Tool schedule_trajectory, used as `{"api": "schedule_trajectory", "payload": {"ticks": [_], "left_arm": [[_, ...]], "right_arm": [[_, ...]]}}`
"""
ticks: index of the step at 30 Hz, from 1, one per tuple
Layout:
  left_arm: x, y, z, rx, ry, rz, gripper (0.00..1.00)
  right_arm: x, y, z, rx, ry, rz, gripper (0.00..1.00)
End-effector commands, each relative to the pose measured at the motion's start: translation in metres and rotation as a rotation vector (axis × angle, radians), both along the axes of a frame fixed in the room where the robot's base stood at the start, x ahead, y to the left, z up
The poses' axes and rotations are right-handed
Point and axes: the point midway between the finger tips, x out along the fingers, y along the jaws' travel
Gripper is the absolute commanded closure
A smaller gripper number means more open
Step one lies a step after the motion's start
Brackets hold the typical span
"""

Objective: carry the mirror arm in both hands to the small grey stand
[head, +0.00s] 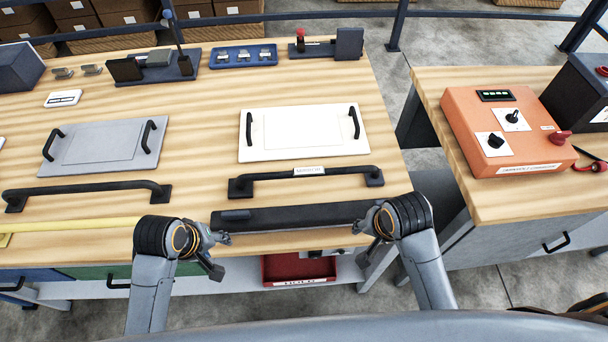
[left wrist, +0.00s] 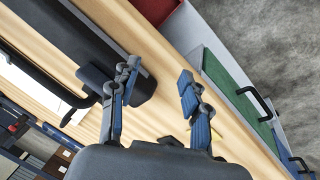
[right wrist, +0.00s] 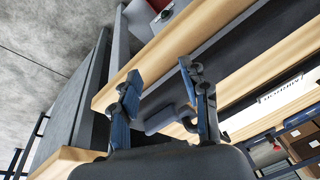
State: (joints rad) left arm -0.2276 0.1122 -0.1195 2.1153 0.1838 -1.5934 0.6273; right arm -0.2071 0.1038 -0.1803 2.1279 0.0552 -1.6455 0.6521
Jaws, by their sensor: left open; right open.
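The mirror arm appears to be the black bar (head: 270,176) with a foot at each end and a white label, lying on the wooden bench. The label (right wrist: 285,95) shows in the right wrist view. A long dark slab (head: 300,216) lies in front of it along the bench edge. My left gripper (head: 226,239) is open and empty by the slab's left end. In the left wrist view one finger overlaps the slab (left wrist: 85,45). My right gripper (head: 362,228) is open near the slab's right end. I cannot tell for certain which thing is the small grey stand.
A white panel (head: 258,145) and a grey panel (head: 95,163), both with black handles, lie behind. Another black bar (head: 90,188) lies left. An orange control box (head: 505,133) stands on the right bench. A red bin (head: 285,269) is below the front edge.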

Motion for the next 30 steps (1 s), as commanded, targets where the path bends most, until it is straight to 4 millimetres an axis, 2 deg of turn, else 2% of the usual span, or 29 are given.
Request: {"api": "schedule_trajectory", "payload": {"ticks": [1,8,11,18,21,25,30], "left_arm": [[0.011,-0.002,0.003,-0.023,0.006,0.045,0.53],[0.050,-0.012,0.019,-0.143,0.066,0.278,0.53],[0.074,-0.018,0.032,-0.208,0.104,0.406,0.53],[0.134,-0.033,0.081,-0.382,0.248,0.774,0.53],[0.151,-0.038,0.099,-0.432,0.305,0.893,0.53],[0.161,-0.041,0.112,-0.461,0.349,0.974,0.53],[0.162,-0.042,0.113,-0.467,0.359,0.993,0.53]], "right_arm": [[0.011,0.001,0.004,0.012,-0.001,-0.047,0.54],[0.050,0.009,0.021,0.076,0.024,-0.291,0.54],[0.073,0.013,0.035,0.107,0.035,-0.433,0.54],[0.132,0.022,0.085,0.184,0.063,-0.849,0.54],[0.149,0.024,0.104,0.205,0.070,-0.991,0.54],[0.158,0.025,0.116,0.217,0.073,-1.091,0.54],[0.159,0.025,0.118,0.219,0.076,-1.114,0.54]]}}
